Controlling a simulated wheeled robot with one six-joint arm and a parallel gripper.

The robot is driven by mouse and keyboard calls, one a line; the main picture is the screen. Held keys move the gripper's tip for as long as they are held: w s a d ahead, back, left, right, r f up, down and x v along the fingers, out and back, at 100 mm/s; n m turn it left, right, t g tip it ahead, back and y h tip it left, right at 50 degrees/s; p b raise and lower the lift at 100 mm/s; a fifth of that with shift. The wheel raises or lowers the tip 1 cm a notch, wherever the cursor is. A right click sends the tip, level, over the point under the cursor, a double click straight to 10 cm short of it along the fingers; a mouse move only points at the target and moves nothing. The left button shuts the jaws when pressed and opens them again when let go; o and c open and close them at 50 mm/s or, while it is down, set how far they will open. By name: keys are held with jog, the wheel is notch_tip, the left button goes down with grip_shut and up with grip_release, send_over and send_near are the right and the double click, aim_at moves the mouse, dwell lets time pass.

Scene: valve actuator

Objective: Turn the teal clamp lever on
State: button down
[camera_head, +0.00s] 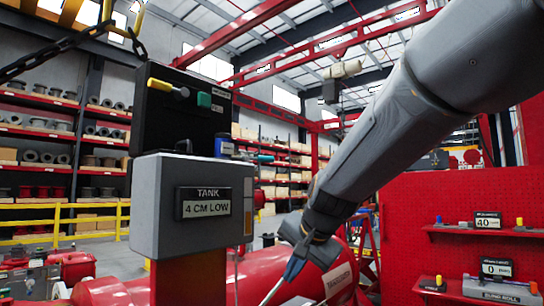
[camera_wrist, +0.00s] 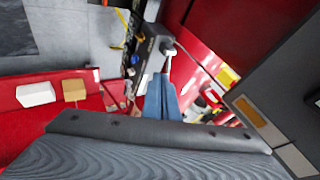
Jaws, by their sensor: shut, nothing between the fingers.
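A black box (camera_head: 183,112) stands behind the grey tank panel. It carries a yellow-handled lever (camera_head: 168,87) and a small teal-green block (camera_head: 204,100). A small teal handle (camera_head: 265,158) shows to the right of the tank panel; I cannot tell which teal part is the clamp lever, or its setting. My gripper (camera_head: 293,268) points down, low and right of the tank panel, apart from both teal parts. Its blue fingers (camera_wrist: 161,97) are shut and empty in the wrist view. I cannot make out a teal lever there.
The grey tank panel (camera_head: 157,225) reads "TANK 4 CM LOW". A large red tank (camera_head: 120,290) lies below. A red wall (camera_head: 400,225) with small shelves stands at the right. Yellow railings (camera_head: 70,220) and stocked racks are behind. Open air lies between panel and arm.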

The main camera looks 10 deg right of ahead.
notch_tip(320, 180, up, 19)
jog(key=w+m+t, duration=0.3)
jog(key=m+t, duration=0.1)
jog(key=m+t+y, duration=0.1)
jog(key=m+t, duration=0.1)
jog(key=m, duration=0.1)
send_near(269, 157)
jog(key=p+x, duration=0.1)
jog(key=x, duration=0.1)
jog(key=p+x, duration=0.1)
jog(key=x, duration=0.1)
jog(key=p+x, duration=0.2)
jog(key=shift+w+a+f, duration=0.1)
jog(key=shift+a+f, duration=0.15)
jog(key=shift+a, duration=0.1)
jog(key=shift+w, duration=0.1)
jog(key=shift+w+d+f, duration=0.1)
jog(key=shift+w+f, duration=0.05)
jog(key=shift+w, duration=0.55)
jog(key=shift+s+d, duration=0.1)
jog(key=shift+s, duration=0.05)
